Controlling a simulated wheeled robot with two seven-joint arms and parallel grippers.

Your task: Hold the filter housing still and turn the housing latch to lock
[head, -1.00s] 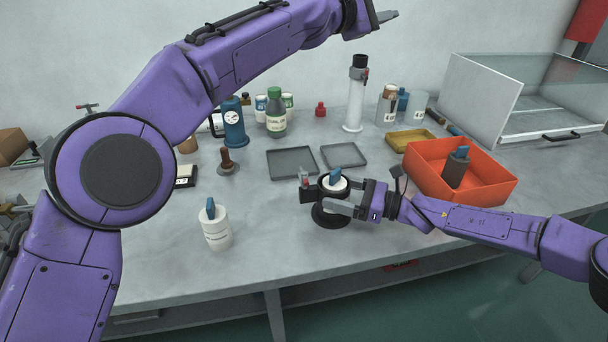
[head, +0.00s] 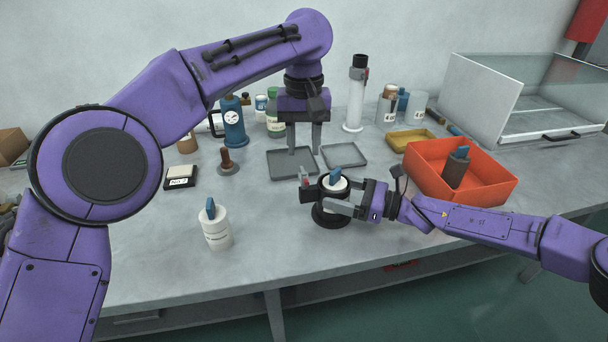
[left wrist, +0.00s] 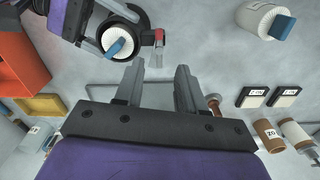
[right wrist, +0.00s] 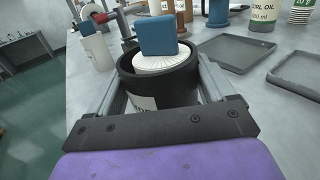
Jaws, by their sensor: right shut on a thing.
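The filter housing (head: 331,217) is a black round body on the table, with a white ridged cap and a blue tab, likely the latch (head: 336,175), on top. The right wrist view shows the blue tab (right wrist: 157,36) standing upright above the black rim (right wrist: 180,74). My right gripper (head: 340,198) is shut on the housing, one finger on each side. My left gripper (head: 303,140) is open and empty, fingers pointing down, behind and above the housing. In the left wrist view the blue tab (left wrist: 116,47) lies up and left of the open fingers (left wrist: 158,88).
A black bracket with a red-tipped part (head: 305,178) sits at the housing's left side. A white canister with a blue tab (head: 216,231) stands left. A red bin (head: 485,193) holding a dark canister is right. Grey trays (head: 280,170) lie behind. Table between canister and housing is clear.

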